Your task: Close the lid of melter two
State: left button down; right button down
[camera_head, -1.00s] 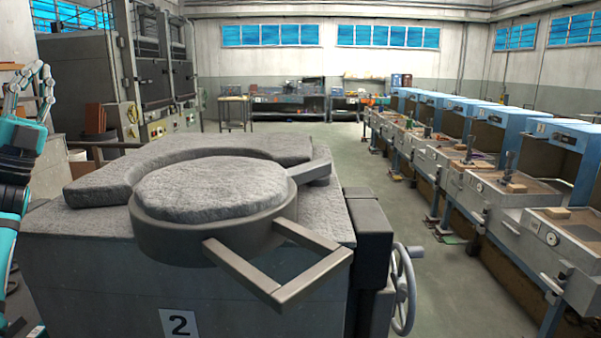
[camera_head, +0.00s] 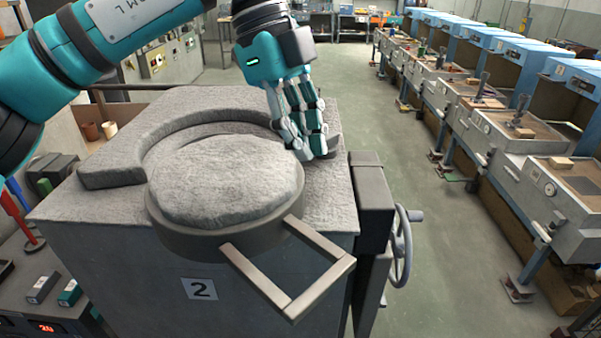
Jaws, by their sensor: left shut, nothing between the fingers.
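Melter two is a grey block-shaped unit whose front bears a plate marked 2 (camera_head: 199,289). Its round lid (camera_head: 225,180), with a rough grey top and a dark metal rim, sits off-centre toward me and overhangs the front edge. A curved grey collar (camera_head: 112,174) lies behind and to the left of the lid. A bar-shaped lid handle (camera_head: 287,268) sticks out at the front right. My left gripper (camera_head: 318,152) is shut and empty at the lid's back right. It hides most of the lid's side arm; I cannot tell if it touches. My right gripper is not in view.
A handwheel (camera_head: 402,246) and a dark post stand on the melter's right side. A row of blue-topped benches (camera_head: 500,138) runs along the right, past a clear floor aisle. A control panel (camera_head: 45,327) is at the lower left.

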pick_arm(q)
jog(key=p, duration=0.3)
send_over(305, 226)
jog(key=s+d, duration=0.1)
jog(key=d, duration=0.1)
jog(key=shift+y, duration=0.3)
notch_tip(305, 226, down, 8)
jog(key=shift+a+f, duration=0.15)
jog(key=shift+f, duration=0.1)
jog(key=a+p, duration=0.1)
jog(key=w+a+p, duration=0.1)
jog(key=shift+w+a+f+p, duration=0.1)
jog(key=shift+w+f+p, duration=0.05)
jog(key=shift+f+p, duration=0.2)
jog(key=shift+w+a+f, duration=0.2)
jog(key=shift+w+a, duration=0.05)
jog(key=shift+a, duration=0.4)
jog(key=shift+d, duration=0.2)
